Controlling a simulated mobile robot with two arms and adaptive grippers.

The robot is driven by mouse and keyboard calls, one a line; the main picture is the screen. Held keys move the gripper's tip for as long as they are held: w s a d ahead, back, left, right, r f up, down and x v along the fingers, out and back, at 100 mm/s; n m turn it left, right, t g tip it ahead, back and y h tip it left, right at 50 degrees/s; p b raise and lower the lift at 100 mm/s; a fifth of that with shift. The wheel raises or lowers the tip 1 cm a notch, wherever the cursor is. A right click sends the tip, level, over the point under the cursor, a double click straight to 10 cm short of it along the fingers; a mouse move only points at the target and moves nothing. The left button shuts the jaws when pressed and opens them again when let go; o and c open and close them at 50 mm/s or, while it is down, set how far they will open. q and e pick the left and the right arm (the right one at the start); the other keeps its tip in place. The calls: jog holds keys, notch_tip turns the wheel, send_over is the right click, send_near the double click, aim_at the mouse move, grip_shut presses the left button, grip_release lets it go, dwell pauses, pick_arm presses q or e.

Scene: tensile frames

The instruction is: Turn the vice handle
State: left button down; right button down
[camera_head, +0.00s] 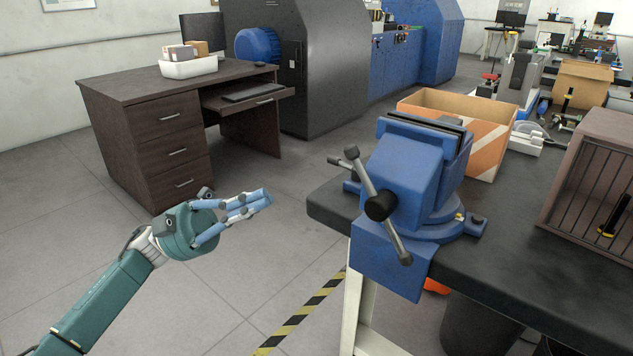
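A blue bench vice (408,176) is fixed at the near left corner of the dark workbench. Its grey vice handle (368,178) is a bar with knobbed ends through a black hub on the vice's front; it slants from upper left to lower right. My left gripper (266,197) is in the air to the left of the vice, its blue fingers pointing right towards the handle with a clear gap between. The fingers lie close together with nothing visible in them; whether they fully meet is unclear. My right gripper is not in view.
On the dark workbench (520,230), an open cardboard box (490,140) stands behind the vice and a brown slatted crate (597,170) at the right. A dark desk (150,95) and large machines stand behind. The floor around my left arm is clear.

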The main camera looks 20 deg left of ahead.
pick_arm(q)
jog(key=x, duration=1.3)
jog(key=shift+d+r, duration=0.2)
jog(key=shift+d, duration=0.1)
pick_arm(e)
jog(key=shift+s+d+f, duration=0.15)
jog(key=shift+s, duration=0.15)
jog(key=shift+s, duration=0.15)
